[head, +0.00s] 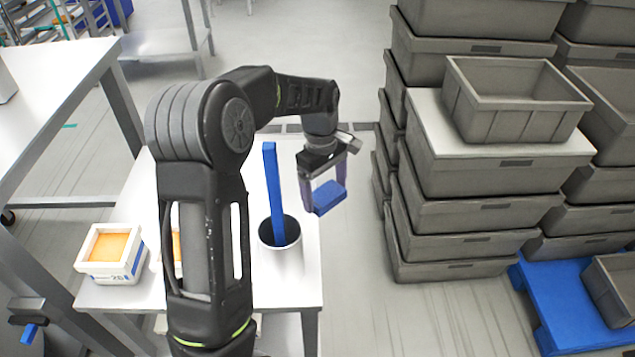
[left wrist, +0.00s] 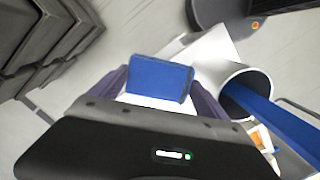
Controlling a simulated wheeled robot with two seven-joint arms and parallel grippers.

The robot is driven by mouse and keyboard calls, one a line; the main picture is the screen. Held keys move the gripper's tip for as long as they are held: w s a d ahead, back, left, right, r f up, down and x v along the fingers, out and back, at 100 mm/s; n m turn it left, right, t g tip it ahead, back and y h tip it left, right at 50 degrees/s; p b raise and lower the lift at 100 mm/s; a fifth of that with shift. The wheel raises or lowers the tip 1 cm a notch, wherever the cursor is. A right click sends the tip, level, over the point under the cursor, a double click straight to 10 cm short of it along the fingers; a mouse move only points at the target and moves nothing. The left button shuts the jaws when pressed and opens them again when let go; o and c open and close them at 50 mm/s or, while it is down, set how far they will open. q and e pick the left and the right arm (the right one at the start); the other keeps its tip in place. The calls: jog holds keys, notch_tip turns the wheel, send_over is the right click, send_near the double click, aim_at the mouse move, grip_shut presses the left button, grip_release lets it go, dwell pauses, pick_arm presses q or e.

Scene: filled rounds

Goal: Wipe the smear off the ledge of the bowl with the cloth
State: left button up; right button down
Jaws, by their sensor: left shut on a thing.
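My left gripper (head: 323,190) is shut on a blue folded cloth (head: 330,197), held in the air just past the right edge of the white table. In the left wrist view the cloth (left wrist: 158,79) sits between the two fingers. A white square bowl (head: 109,268) with an orange filling stands at the table's left side, well away from the cloth. A second orange-filled piece (head: 177,246) is mostly hidden behind my left arm. I cannot make out a smear on any ledge. My right gripper is not in view.
A grey-white canister (head: 281,262) with a tall blue bar (head: 274,190) stands on the white table (head: 312,262), between the gripper and the bowl. Stacked grey crates (head: 470,210) stand to the right, beside a blue pallet (head: 570,310). Open floor lies between crates and table.

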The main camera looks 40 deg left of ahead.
pick_arm(q)
jog(key=s+d+f+m+b, duration=0.1)
jog(key=d+f+m+b, duration=0.3)
jog(key=d+f+m, duration=0.3)
jog(key=d+f+m+g+y+b, duration=0.1)
jog(key=d+f+m+b, duration=0.3)
jog(key=d+f+m, duration=0.4)
notch_tip(320, 180, down, 8)
jog(key=shift+s+d+r+m, duration=0.15)
jog(key=shift+s+m, duration=0.15)
jog(key=shift+s, duration=0.05)
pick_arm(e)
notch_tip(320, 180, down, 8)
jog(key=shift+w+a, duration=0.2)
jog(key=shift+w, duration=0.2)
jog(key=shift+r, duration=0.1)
